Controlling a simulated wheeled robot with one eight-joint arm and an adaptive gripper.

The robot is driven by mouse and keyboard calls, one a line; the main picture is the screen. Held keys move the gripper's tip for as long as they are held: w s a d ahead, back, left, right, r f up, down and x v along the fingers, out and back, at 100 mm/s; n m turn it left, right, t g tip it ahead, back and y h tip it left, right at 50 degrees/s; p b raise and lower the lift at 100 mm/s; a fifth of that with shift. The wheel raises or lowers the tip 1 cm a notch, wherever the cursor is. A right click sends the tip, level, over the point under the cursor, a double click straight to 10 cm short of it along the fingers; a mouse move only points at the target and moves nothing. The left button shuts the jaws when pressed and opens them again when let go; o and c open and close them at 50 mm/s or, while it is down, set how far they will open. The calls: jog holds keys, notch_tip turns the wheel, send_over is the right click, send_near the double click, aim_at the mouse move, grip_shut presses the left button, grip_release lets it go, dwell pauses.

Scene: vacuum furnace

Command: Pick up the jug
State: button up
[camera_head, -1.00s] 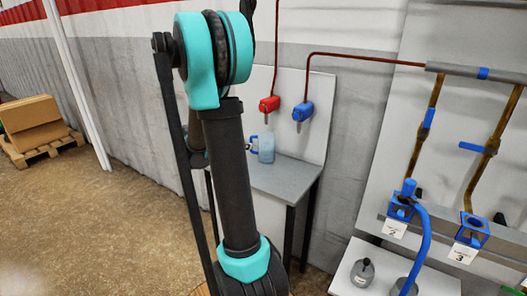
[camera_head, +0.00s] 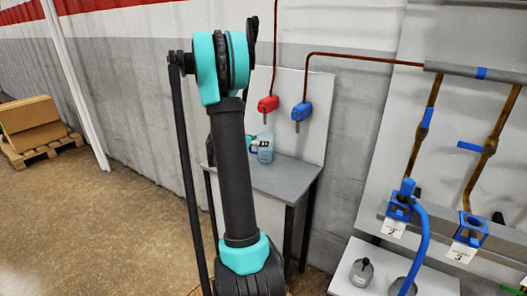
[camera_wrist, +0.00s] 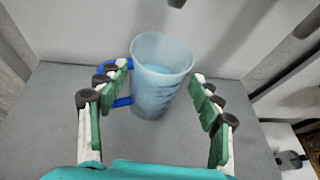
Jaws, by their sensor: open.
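The jug (camera_wrist: 160,88) is a translucent light-blue vessel with a blue handle (camera_wrist: 122,101) on its left side in the wrist view. It stands upright on the grey table, and in the head view the jug (camera_head: 265,155) shows just right of my arm. My gripper (camera_wrist: 160,78) is open, with the left finger by the handle and the right finger beside the jug's right wall. The jug is between the fingertips, and I cannot tell whether the left finger touches the handle. In the head view my arm hides most of the gripper.
The grey table (camera_head: 285,180) stands against a panel with a red valve (camera_head: 268,104) and a blue valve (camera_head: 302,111) above it. Blue fixtures (camera_head: 400,207) and a white bench (camera_head: 345,270) are to the right. Boxes (camera_head: 32,118) on a pallet are far left.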

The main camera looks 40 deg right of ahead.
jog(key=x, duration=0.5)
jog(key=shift+r, duration=0.15)
grip_shut()
dwell(0.4)
